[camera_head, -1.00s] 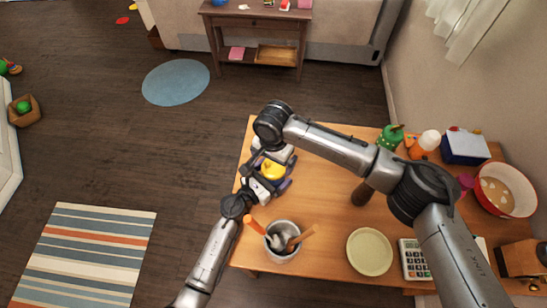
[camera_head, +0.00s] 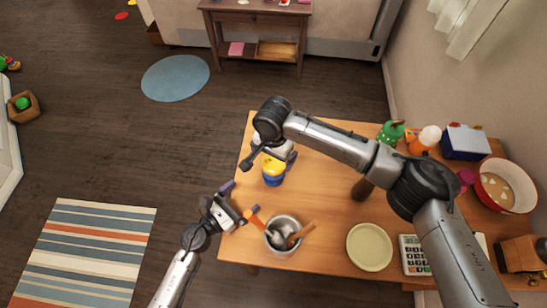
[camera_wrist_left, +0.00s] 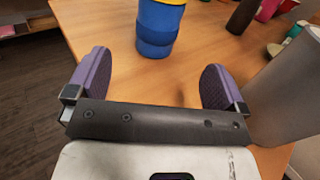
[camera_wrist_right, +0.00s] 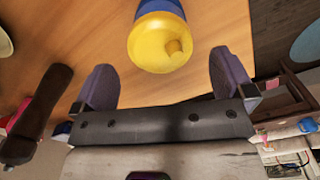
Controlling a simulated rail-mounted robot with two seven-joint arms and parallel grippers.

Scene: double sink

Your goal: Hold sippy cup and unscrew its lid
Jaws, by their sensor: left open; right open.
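The sippy cup has a blue body (camera_head: 273,181) and a yellow lid (camera_head: 273,167) seated on top. It stands upright on the wooden table near the left edge. My left gripper (camera_head: 240,200) is open and empty, below and left of the cup; the cup's blue body (camera_wrist_left: 157,30) is ahead of its fingers in the left wrist view. My right gripper (camera_head: 270,161) is open just behind the cup. In the right wrist view, the yellow lid and its spout (camera_wrist_right: 165,43) show between and slightly ahead of the open fingers, with no visible contact.
A grey utensil pot (camera_head: 284,249) stands close to my left gripper. A pale green plate (camera_head: 370,249), a calculator (camera_head: 413,256) and a dark brown object (camera_head: 362,190) lie farther right. The table between cup and plate is mostly clear.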

